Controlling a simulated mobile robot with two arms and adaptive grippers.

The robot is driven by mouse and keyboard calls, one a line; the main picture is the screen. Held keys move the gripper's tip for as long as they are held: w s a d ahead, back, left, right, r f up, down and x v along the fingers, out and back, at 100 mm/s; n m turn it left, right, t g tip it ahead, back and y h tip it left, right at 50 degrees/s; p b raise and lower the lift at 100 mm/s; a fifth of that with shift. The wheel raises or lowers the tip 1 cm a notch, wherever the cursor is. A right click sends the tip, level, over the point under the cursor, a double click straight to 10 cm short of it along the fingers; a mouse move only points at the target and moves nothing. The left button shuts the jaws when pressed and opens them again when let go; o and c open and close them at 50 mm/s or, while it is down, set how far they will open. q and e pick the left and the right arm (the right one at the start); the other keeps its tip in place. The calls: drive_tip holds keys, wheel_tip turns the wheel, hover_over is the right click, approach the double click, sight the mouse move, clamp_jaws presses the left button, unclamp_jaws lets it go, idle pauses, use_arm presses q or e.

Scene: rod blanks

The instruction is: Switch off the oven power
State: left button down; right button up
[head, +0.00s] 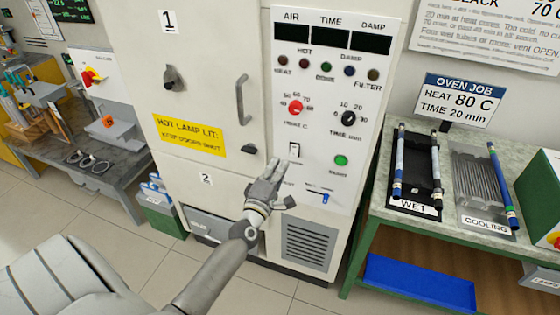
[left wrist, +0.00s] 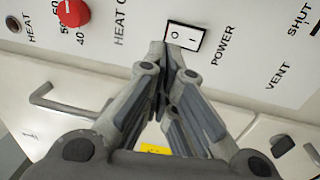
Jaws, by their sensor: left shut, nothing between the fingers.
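The oven (head: 215,45) is a tall pale cabinet with a control panel. The power switch (head: 294,151) is a small white rocker in a dark frame below the red heat knob. In the left wrist view the switch (left wrist: 186,36) shows O and I marks beside the word POWER; I cannot tell which side is pressed. The panel's three displays (head: 331,37) are dark. My left gripper (head: 277,167) is shut and empty, just below and left of the switch in the head view. In the left wrist view its fingertips overlap the switch's edge; contact is unclear. My right gripper is out of view.
The red heat knob (head: 296,107), black time knob (head: 348,118), green button (head: 341,160) and blue vent slider (head: 324,197) surround the switch. A door handle (head: 243,100) juts out left. A bench (head: 378,207) with trays of rods stands right.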

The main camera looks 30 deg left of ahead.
use_arm(q)
drive_tip(key=s+d+r, duration=0.1)
drive_tip(key=s, duration=0.5)
drive_tip(key=shift+d, duration=0.15)
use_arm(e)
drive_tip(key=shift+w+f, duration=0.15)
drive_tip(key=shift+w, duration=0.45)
